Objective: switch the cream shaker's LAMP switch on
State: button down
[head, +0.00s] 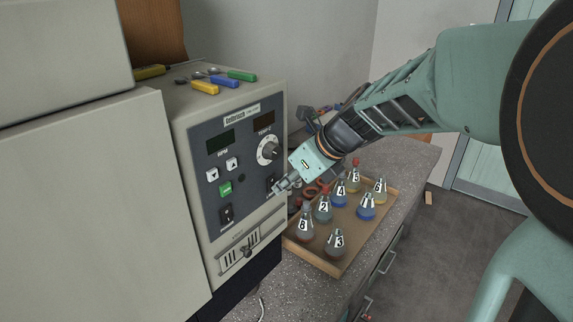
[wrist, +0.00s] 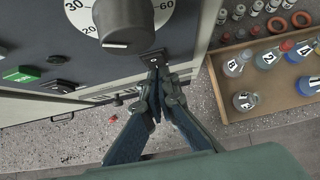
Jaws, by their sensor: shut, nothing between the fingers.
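The cream shaker (head: 262,92) stands at the left with a dark control panel facing the bench aisle. A small black rocker switch (head: 270,182) sits low on the panel's right side, below the dial; its label is hidden or too small to read. It also shows in the wrist view (wrist: 152,57), just beyond my fingertips. My gripper (head: 279,188) is shut and empty, its tips close in front of this switch. In the wrist view my gripper (wrist: 155,74) covers the switch's lower edge. I cannot tell whether the tips touch it, or which way it is tipped.
The dial (head: 267,150) sits just above my gripper. Another black switch (head: 226,214) and a green button (head: 225,189) are further left. A wooden tray (head: 330,268) of numbered flasks stands beside the shaker. Screwdrivers (head: 205,87) lie on its top.

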jog(key=shift+w+a+f+p, duration=0.1)
jog(key=shift+a+p, duration=0.15)
jog(key=shift+p, duration=0.5)
jog(key=shift+f, duration=0.3)
jog(key=shift+r, duration=0.1)
